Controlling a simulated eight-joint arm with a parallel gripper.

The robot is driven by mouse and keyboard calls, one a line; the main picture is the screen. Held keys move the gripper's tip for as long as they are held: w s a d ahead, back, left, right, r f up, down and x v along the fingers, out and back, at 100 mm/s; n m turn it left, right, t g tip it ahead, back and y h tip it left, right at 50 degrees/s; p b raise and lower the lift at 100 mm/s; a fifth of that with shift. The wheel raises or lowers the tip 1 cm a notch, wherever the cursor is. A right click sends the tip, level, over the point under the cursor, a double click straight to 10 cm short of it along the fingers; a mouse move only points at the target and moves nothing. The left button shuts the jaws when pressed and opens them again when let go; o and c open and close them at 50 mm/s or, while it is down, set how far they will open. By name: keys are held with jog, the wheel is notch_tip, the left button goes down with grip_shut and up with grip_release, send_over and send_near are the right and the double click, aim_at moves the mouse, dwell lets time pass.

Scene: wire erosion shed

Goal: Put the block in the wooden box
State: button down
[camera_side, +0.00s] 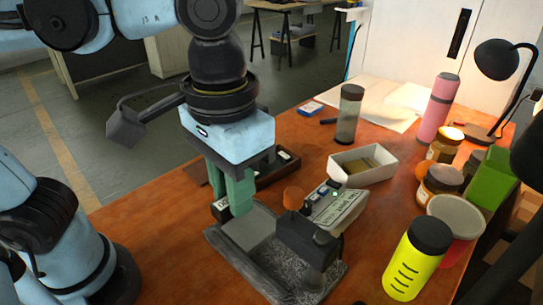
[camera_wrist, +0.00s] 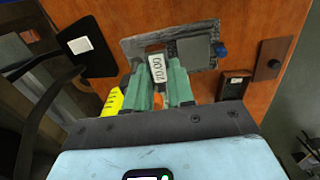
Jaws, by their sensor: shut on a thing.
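My gripper (camera_wrist: 160,85) is shut on a small pale block (camera_wrist: 157,68) marked with dark digits. Its green fingers clasp the block from both sides. In the side view my gripper (camera_side: 232,195) points down beside the grey plate. The fingers there hide most of the block. The small dark wooden box (camera_wrist: 235,85) lies to the right of my gripper in the wrist view. In the side view the box (camera_side: 287,160) is partly hidden behind my gripper. A flat brown lid-like piece (camera_wrist: 270,58) lies beside it.
A grey plate (camera_side: 325,285) bears a dark gauge stand (camera_side: 308,243). A grey labelled instrument (camera_side: 338,205) and an open white carton (camera_side: 340,167) stand behind it. A yellow bottle (camera_side: 418,258), jars (camera_side: 440,183) and a lamp (camera_side: 497,60) crowd the right side.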

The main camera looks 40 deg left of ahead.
jog(key=r, duration=0.4)
jog(key=shift+w+r, duration=0.3)
jog(key=shift+r, duration=0.1)
jog(key=w+n, duration=0.4)
jog(key=w, duration=0.1)
jog(key=n, duration=1.4)
send_over(267, 168)
notch_tip(267, 168, down, 22)
jog(key=shift+r, duration=0.25)
jog(key=shift+f, duration=2.05)
jog(key=shift+f, duration=0.1)
